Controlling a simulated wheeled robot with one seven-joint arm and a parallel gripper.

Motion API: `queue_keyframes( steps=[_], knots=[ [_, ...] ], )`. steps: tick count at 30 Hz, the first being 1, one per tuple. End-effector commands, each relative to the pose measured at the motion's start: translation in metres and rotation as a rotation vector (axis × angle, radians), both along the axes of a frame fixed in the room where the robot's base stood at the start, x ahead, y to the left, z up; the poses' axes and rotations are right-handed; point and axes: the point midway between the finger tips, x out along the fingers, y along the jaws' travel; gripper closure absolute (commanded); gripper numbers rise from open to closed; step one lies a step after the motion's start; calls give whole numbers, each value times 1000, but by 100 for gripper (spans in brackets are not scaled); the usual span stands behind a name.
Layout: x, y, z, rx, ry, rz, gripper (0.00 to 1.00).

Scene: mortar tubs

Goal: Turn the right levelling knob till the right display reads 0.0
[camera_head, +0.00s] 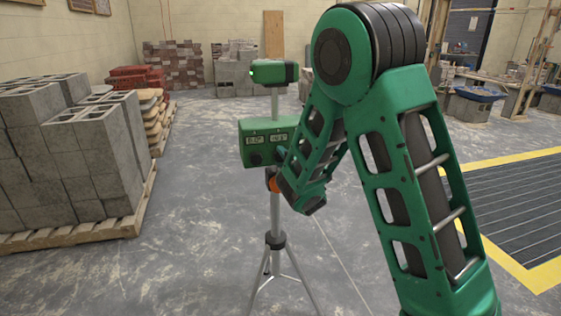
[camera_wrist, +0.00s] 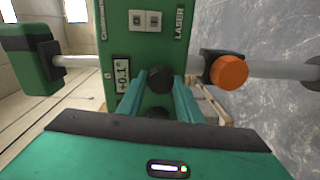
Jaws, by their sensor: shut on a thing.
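The green levelling box (camera_head: 258,145) stands on a tripod in the head view, with a left display (camera_head: 257,140) and a right display (camera_head: 278,138), too small there to read surely. The left knob (camera_head: 256,159) is dark. In the wrist view one display (camera_wrist: 122,75) appears to read +0.1. A black knob (camera_wrist: 160,79) lies beside it, between the fingers of my gripper (camera_wrist: 159,90), which is shut on it. In the head view my arm covers the box's right part and right knob.
A green laser head (camera_head: 274,72) tops the tripod (camera_head: 275,240). An orange clamp knob (camera_wrist: 229,72) sits on the pole close to the fingers. Block pallets (camera_head: 75,160) stand left; a yellow-edged grating (camera_head: 520,210) lies right. The floor around the tripod is clear.

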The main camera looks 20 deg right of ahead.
Motion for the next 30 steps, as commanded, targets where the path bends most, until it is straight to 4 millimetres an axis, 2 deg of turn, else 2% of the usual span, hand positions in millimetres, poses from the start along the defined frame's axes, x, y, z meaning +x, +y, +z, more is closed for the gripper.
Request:
queue_keyframes(
  steps=[12, 29, 30],
  knots=[
    [-2, 1, -5, -194, 10, 2, 90],
    [-2, 2, -6, -221, 12, 4, 90],
    [-2, 2, -6, -221, 12, 4, 63]
  ],
)
